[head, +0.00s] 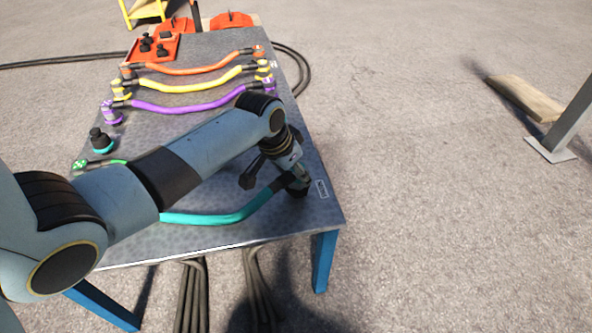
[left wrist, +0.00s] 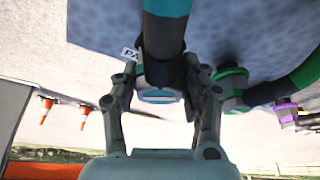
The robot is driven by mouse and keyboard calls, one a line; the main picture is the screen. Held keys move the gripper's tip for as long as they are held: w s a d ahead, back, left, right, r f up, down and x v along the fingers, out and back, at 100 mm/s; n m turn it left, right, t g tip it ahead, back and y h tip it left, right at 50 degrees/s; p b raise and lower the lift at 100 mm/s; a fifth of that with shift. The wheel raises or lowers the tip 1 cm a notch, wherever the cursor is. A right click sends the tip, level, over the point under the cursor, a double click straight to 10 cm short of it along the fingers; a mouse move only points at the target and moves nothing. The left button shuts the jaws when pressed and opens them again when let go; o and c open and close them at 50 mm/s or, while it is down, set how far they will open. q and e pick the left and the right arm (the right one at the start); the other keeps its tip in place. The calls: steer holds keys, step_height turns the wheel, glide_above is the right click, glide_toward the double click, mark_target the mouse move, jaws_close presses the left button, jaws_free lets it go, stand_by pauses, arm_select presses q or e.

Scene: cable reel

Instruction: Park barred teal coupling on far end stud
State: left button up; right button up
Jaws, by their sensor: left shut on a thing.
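The teal cable (head: 225,217) curves across the near part of the grey table, partly behind my left arm. My left gripper (head: 298,186) is at its right end, close to the table's right edge. In the left wrist view my left gripper (left wrist: 160,98) is shut on the teal coupling (left wrist: 158,95), a teal and pale end piece below a black sleeve (left wrist: 163,66). Its bar marking is not clear. The far end stud is not clearly visible; I cannot tell whether the coupling touches one. My right gripper is not in view.
A small label (head: 321,188) lies beside the gripper. Green (left wrist: 232,85) and purple (left wrist: 286,115) couplings sit close by in the wrist view. Purple (head: 190,105), yellow (head: 190,85) and orange (head: 195,67) cables lie farther back. A black teal-ringed fitting (head: 101,141) stands at left.

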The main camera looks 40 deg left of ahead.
arm_select(q)
steer(key=shift+f, duration=0.45)
stand_by(0.4)
steer(key=o, duration=1.4)
steer(key=v, duration=1.2)
